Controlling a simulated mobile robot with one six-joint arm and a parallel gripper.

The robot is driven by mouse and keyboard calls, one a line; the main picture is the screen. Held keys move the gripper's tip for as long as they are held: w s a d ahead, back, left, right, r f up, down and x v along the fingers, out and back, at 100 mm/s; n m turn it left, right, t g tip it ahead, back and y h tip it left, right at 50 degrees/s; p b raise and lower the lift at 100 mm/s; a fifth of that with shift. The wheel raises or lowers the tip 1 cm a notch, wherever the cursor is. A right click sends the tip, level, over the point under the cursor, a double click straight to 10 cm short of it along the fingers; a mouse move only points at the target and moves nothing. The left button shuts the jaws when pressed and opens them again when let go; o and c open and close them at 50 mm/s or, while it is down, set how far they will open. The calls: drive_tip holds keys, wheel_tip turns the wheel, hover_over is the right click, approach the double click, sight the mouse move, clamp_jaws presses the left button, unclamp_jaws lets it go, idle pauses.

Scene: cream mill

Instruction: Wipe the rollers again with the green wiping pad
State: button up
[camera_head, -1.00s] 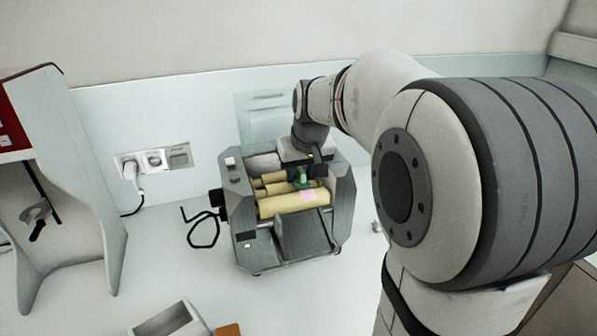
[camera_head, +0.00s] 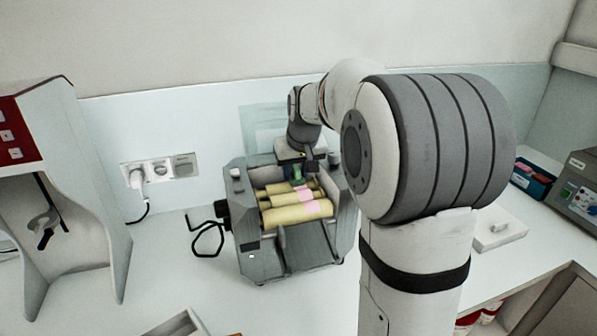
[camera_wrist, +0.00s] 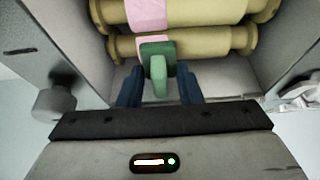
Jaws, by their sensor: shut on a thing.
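The cream mill (camera_head: 262,262) stands on the bench with several yellow rollers (camera_head: 290,216) lying side by side in its open top. Pink residue (camera_head: 314,207) marks a band on the rollers; it also shows in the wrist view (camera_wrist: 147,14). My gripper (camera_head: 297,172) is over the back of the roller opening. In the wrist view my gripper (camera_wrist: 160,88) is shut on the handle of the green wiping pad (camera_wrist: 158,53). The pad is at the nearest roller there and covers part of its pink band. I cannot tell whether it touches.
A wall socket with a plug (camera_head: 137,178) is at the left. A grey and red stand (camera_head: 90,190) is at the far left. An open box (camera_head: 180,325) is at the front. At the right are a blue box (camera_head: 533,180) and a white block (camera_head: 498,232).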

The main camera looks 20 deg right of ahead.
sight(307, 201)
drive_tip(key=shift+s+f+b, duration=0.2)
drive_tip(key=shift+s+b, duration=0.45)
drive_tip(key=shift+s, duration=0.7)
drive_tip(key=shift+w+r+p, duration=0.15)
drive_tip(key=shift+w+p, duration=0.4)
drive_tip(key=shift+w, duration=0.75)
drive_tip(key=shift+s+b, duration=0.75)
drive_tip(key=shift+s, duration=0.95)
drive_tip(key=shift+s+b, duration=0.4)
drive_tip(key=shift+s, duration=0.15)
drive_tip(key=shift+s+f+b, duration=0.2)
drive_tip(key=shift+s+b, duration=0.35)
drive_tip(key=shift+s, duration=1.1)
drive_tip(key=shift+s+r, duration=0.1)
drive_tip(key=shift+s, duration=0.85)
drive_tip(key=shift+r, duration=0.1)
